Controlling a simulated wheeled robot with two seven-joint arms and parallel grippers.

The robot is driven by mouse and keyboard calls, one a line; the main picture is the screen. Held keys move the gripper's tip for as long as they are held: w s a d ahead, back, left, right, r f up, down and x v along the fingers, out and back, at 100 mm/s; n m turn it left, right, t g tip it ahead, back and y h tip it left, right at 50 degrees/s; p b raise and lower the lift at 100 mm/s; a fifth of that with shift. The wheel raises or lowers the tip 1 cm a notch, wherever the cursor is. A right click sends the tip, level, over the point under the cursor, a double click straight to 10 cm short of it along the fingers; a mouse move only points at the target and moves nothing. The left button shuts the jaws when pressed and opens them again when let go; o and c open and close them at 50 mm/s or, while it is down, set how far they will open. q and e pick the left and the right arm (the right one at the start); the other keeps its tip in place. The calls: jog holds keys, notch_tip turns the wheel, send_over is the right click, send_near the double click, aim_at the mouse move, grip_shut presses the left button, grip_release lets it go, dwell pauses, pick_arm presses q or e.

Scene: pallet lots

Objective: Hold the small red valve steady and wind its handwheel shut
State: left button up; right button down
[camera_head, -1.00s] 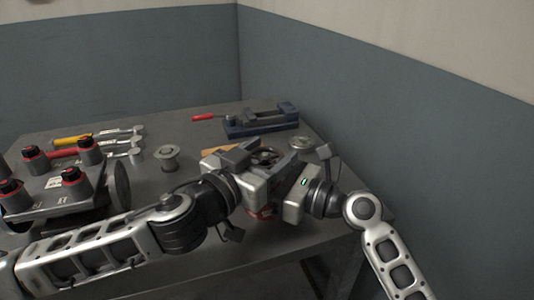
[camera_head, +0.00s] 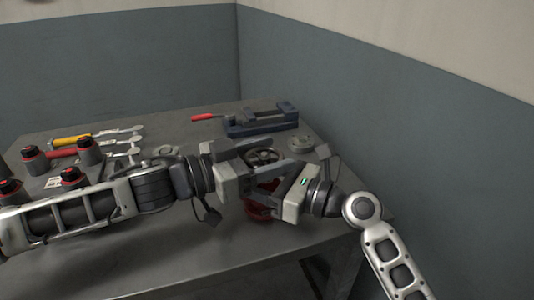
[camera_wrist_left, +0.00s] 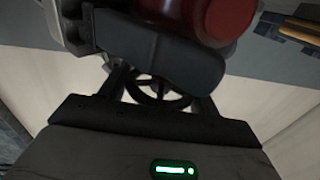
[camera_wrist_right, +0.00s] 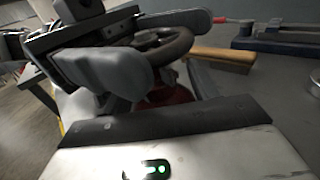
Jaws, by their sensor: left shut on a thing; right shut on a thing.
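The small red valve (camera_head: 258,207) is near the table's front right, partly hidden by both grippers. Its dark handwheel (camera_head: 263,156) is on top. My left gripper (camera_head: 264,160) reaches in from the left with its fingers on either side of the handwheel, shut on it. The right wrist view shows these pale fingers flanking the handwheel (camera_wrist_right: 165,42). My right gripper (camera_head: 272,191) comes from the right, lower down, shut on the red body (camera_wrist_right: 178,90). In the left wrist view the red body (camera_wrist_left: 215,14) is behind a dark finger, and the handwheel (camera_wrist_left: 158,92) shows beyond.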

aim_at(246, 161)
pick_arm(q)
jog(key=shift+s+f+m+g+h, duration=0.1)
jog(key=shift+m+g+h, duration=0.25)
jog(key=shift+g, duration=0.35)
jog(key=o, duration=1)
jog(key=shift+a, duration=0.1)
jog(key=shift+s+a, duration=0.1)
jog(key=shift+a, duration=0.25)
jog(key=v, duration=0.6)
jog(key=shift+s+a, duration=0.2)
jog(key=shift+s, duration=0.05)
